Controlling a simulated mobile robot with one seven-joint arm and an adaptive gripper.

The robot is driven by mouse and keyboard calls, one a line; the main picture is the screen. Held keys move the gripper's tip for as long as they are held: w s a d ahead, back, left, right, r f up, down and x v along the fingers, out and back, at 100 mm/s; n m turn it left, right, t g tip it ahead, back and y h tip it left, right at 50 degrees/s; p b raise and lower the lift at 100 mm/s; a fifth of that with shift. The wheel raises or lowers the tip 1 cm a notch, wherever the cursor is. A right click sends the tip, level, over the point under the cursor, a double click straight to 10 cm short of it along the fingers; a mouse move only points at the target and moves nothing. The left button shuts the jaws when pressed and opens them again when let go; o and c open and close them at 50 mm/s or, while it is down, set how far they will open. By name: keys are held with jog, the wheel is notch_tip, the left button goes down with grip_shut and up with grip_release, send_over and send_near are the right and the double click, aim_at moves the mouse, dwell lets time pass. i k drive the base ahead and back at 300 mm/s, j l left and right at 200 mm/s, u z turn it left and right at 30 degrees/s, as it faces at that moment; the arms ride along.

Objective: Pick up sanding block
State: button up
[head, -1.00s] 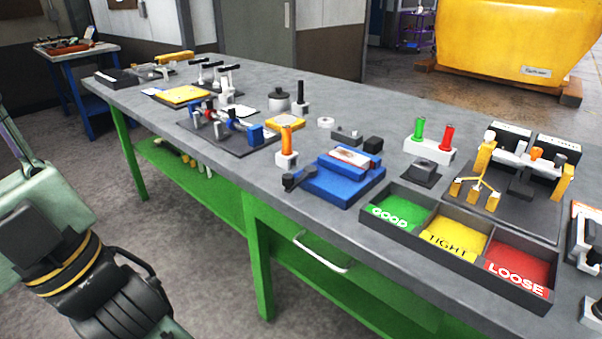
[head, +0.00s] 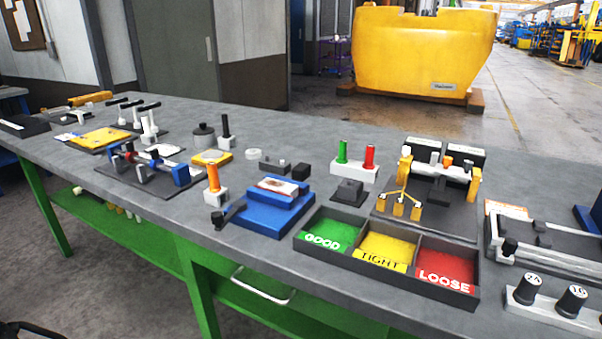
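I cannot tell for sure which object is the sanding block. Small dark blocks on the grey workbench (head: 240,277) could be it: one dark block (head: 300,171) stands behind the blue fixture (head: 262,215), beside a low grey piece (head: 272,166). My gripper is not identifiable; only a thin dark piece, perhaps of my arm, shows at the bottom left corner. Nothing is seen touching these blocks.
An orange-handled gauge (head: 213,185) stands left of the blue fixture. A white stand with green and red plugs (head: 355,168) is behind the tray. Clamping fixtures (head: 147,172) crowd the left, and a gauge fixture (head: 434,185) stands at right. The bench's front strip is mostly clear.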

aim_at(300, 172)
jog(key=i+j+u, duration=0.1)
jog(key=i+j, duration=0.15)
jog(key=i+j+u, duration=0.1)
jog(key=i, duration=0.35)
jog(key=i+j+u, duration=0.15)
jog(key=i+j, duration=0.15)
jog(key=i, duration=0.5)
